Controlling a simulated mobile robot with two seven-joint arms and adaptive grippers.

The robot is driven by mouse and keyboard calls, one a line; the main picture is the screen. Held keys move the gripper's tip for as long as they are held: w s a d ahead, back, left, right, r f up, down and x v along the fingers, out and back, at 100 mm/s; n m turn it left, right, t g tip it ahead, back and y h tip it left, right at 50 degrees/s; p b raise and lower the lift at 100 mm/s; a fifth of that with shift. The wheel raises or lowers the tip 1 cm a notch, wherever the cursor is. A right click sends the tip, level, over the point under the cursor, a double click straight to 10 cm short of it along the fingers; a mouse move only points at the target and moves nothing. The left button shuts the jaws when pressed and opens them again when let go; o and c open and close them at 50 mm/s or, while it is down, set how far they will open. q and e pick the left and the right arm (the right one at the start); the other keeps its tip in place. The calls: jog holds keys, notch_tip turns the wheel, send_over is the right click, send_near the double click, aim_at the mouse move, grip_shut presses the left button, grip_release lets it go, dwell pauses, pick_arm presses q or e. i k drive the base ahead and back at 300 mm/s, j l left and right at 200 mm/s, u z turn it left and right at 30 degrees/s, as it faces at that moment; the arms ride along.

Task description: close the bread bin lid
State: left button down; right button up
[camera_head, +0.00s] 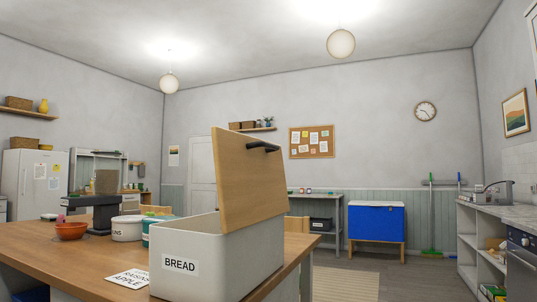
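The bread bin (215,265) is a pale box with a "BREAD" label on its front. It stands at the near right end of the wooden table. Its wooden lid (240,185) is open and stands steeply tilted above the bin, with a dark bar handle (262,147) near its top edge. The bin's inside is hidden from this view. Neither of my grippers shows in the head view.
The wooden table (85,262) also bears an orange bowl (71,231), a white labelled tub (127,229), a teal tub and a dark appliance (92,211). A printed card (130,279) lies left of the bin. Open floor (400,267) lies to the right.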

aim_at(251, 182)
jog(key=i+l+u, duration=0.2)
jog(key=l, duration=0.15)
jog(key=i+l+u, duration=0.25)
jog(key=l, duration=0.15)
jog(key=l+u, duration=0.2)
jog(key=l, duration=0.2)
jog(key=i+l+u, duration=0.2)
jog(key=l, duration=0.25)
jog(key=k+j, duration=0.05)
jog(key=k, duration=0.05)
